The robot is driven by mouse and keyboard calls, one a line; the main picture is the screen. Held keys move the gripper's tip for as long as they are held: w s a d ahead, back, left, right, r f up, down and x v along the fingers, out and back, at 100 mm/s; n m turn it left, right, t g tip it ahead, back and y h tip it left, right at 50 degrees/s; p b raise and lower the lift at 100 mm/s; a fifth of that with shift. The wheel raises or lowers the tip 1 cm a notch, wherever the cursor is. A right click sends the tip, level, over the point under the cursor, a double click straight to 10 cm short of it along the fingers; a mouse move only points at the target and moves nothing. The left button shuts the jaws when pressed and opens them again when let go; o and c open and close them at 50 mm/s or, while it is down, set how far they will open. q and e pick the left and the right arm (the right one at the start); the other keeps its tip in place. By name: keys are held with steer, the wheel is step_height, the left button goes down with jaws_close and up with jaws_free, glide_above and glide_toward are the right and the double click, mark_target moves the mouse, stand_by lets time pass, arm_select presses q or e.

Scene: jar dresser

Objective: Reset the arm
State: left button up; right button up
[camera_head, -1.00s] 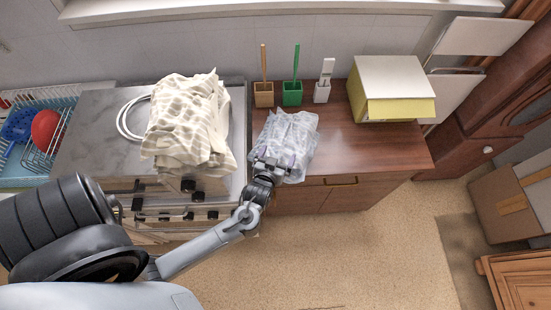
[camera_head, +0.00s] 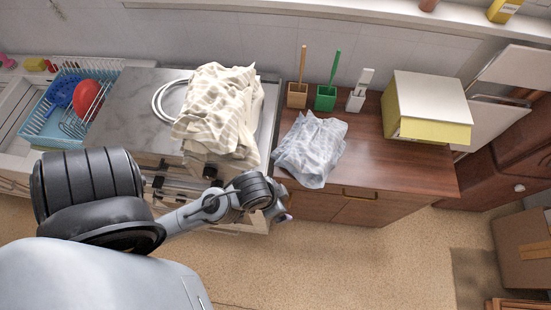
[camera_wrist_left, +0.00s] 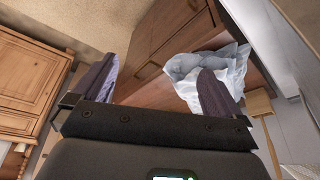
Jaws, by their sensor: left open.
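My left arm comes in from the left in the head view and is bent in front of the brown dresser. My left gripper (camera_head: 282,212) is just off the dresser's front edge. In the left wrist view the gripper (camera_wrist_left: 158,95) shows two purple-grey fingers spread wide with nothing between them. A crumpled pale grey-blue cloth (camera_head: 311,149) lies on the left part of the dresser top, apart from the gripper. It also shows in the left wrist view (camera_wrist_left: 184,68), partly behind one finger. My right gripper is in neither view.
The dresser top (camera_head: 375,160) also holds brown, green and white holders with upright handles at the back, and a yellow-and-white box (camera_head: 428,107). A patterned cloth (camera_head: 218,115) covers part of the stove to the left. Floor (camera_head: 360,260) in front is clear.

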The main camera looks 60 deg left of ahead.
arm_select(q)
steer(key=shift+s+r, duration=0.2)
steer(key=shift+s, duration=0.35)
